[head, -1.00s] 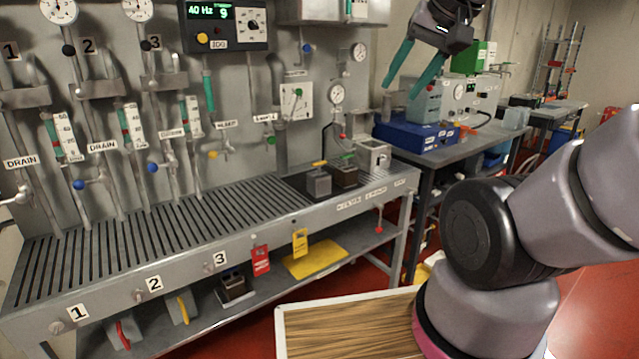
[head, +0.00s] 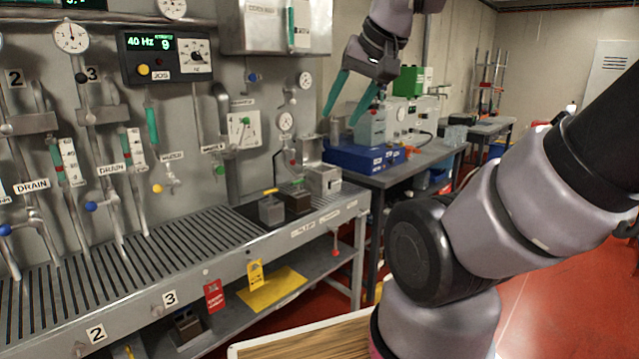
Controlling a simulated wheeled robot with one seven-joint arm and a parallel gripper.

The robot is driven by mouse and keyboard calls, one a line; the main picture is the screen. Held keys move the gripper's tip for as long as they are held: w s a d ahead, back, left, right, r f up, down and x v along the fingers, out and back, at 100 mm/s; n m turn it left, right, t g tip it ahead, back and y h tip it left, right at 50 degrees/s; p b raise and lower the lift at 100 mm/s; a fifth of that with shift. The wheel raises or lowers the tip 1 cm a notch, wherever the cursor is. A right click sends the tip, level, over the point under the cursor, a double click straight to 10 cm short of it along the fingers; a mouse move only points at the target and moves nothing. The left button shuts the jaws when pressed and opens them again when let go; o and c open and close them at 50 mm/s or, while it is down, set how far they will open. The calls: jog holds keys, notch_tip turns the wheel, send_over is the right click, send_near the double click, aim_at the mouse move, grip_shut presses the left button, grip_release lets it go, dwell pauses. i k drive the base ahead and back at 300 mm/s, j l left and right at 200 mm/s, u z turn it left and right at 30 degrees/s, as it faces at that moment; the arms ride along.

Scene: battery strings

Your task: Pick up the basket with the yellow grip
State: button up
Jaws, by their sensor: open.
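The basket with the yellow grip (head: 271,210) is a small grey box with a yellow bar on top. It stands on the dark right-hand end of the slatted bench (head: 165,262). A darker basket with a green grip (head: 297,201) stands close to its right. My gripper (head: 339,120) is open and empty, with two green fingers pointing down and left. It shows up and to the right of the baskets in the picture, well apart from them.
A grey box (head: 323,179) stands right of the baskets. Pipes, valves and gauges line the wall behind, with a control box (head: 166,57). A side table with a blue case (head: 362,157) stands at right. The slats left of the baskets are clear.

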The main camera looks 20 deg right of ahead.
aim_at(270, 210)
jog(key=i+l+z, duration=0.15)
jog(key=i, duration=0.5)
jog(key=i+z, duration=0.15)
jog(key=i, duration=0.5)
